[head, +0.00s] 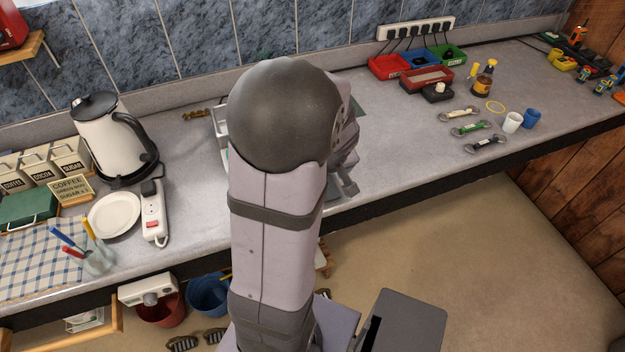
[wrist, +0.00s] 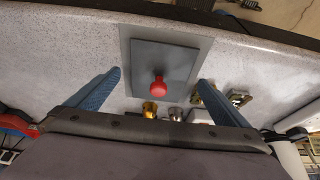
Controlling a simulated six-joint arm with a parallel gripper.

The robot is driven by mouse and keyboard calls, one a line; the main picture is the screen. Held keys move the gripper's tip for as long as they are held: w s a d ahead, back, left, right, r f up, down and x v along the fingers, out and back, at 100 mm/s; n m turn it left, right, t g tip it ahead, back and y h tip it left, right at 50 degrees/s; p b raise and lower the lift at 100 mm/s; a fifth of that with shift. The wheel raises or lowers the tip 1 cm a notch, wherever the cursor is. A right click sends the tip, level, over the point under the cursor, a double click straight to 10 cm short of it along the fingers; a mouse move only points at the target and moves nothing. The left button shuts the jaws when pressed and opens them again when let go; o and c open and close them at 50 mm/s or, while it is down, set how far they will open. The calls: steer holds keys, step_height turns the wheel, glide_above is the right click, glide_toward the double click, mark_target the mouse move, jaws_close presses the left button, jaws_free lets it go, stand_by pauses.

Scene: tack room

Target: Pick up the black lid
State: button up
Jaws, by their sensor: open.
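A dark grey square plate (wrist: 150,58) with a round red knob (wrist: 158,86) standing up from it lies on the worktop in the wrist view. It looks like the black lid, though it shows as grey rather than deep black. A lighter grey mat or border (wrist: 128,45) shows around it. My gripper (wrist: 160,79) is open, with its two blue fingers apart on either side of the knob in the picture. Nothing is between the fingers that they touch. The height of the fingers above the plate is hard to tell. In the head view my arm hides the plate.
Small brass (wrist: 149,108) and silver (wrist: 175,113) pieces stand close to the plate. In the head view a kettle (head: 108,140), a plate (head: 114,215) and a power strip (head: 153,210) are at left. Coloured trays (head: 390,67) and cups (head: 512,122) are at right.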

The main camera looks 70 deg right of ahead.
steer(key=shift+x, duration=1.2)
steer(key=c, duration=1.1)
steer(key=shift+r, duration=0.1)
step_height(320, 180, up, 10)
steer(key=w+d+r+p, duration=0.1)
steer(key=w+d+p, duration=0.1)
steer(key=w, duration=0.7)
steer(key=w+d+r+p, duration=0.1)
steer(key=w+d+p, duration=0.2)
steer(key=w, duration=0.7)
steer(key=w+d+r+p, duration=0.1)
steer(key=w+d+p, duration=0.1)
steer(key=w, duration=0.8)
steer(key=shift+d+r+p, duration=0.15)
steer(key=shift+r+p, duration=0.25)
steer(key=shift+p, duration=0.5)
